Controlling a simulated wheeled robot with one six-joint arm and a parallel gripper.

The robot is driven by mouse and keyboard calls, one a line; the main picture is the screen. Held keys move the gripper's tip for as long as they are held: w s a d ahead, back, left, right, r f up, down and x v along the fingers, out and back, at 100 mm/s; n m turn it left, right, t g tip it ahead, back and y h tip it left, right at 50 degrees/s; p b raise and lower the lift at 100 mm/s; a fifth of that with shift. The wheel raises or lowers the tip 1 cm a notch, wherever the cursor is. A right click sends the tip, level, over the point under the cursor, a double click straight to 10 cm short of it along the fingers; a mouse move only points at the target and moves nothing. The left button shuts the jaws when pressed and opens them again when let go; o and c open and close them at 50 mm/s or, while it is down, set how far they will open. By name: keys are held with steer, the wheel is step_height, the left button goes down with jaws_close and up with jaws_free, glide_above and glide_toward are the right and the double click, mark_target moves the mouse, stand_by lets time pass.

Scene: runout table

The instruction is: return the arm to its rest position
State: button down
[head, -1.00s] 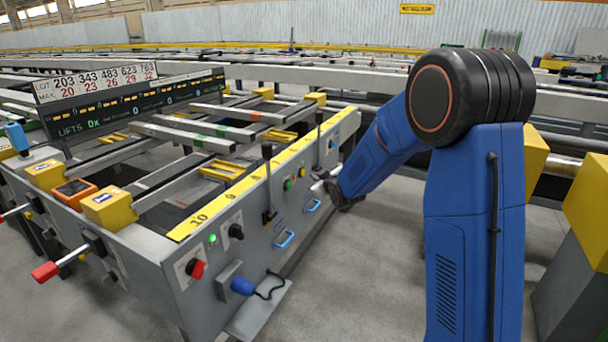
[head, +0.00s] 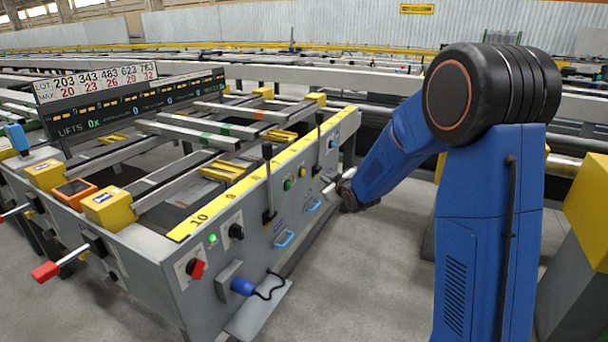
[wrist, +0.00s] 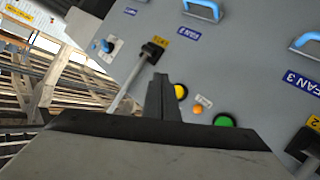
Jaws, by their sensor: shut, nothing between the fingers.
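My blue arm stands at the right in the head view. Its forearm reaches down and left to my gripper (head: 335,190), which is small and partly hidden beside the table's front panel. In the wrist view my gripper's dark fingers (wrist: 162,92) are together with nothing between them. They appear in front of the grey control panel (wrist: 220,60), near a yellow button (wrist: 180,91) and a green button (wrist: 225,120). I cannot tell the exact gap to the panel.
The runout table (head: 255,205) fills the left, with bars across it and a lever (head: 268,185) rising at its front edge. Blue handles (head: 284,239) stick out of the panel. A yellow-topped post (head: 588,210) stands at the right. Grey floor is open in front.

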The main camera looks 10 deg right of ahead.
steer(key=shift+s, duration=0.1)
steer(key=s+d+r+m+g+h, duration=0.1)
steer(key=s+d+r+g, duration=0.15)
steer(key=s, duration=0.55)
steer(key=s+d+r+m+g+h, duration=0.1)
steer(key=s+r+m, duration=0.15)
steer(key=s, duration=0.55)
steer(key=s+d+r+m+g+h, duration=0.1)
steer(key=s+d+r, duration=0.15)
steer(key=s, duration=0.55)
steer(key=s+f+m+g, duration=0.2)
steer(key=s+g, duration=0.3)
steer(key=s, duration=2.5)
steer(key=shift+s+f+m, duration=0.15)
steer(key=shift+f+m, duration=0.05)
steer(key=shift+m, duration=0.35)
stand_by(1.8)
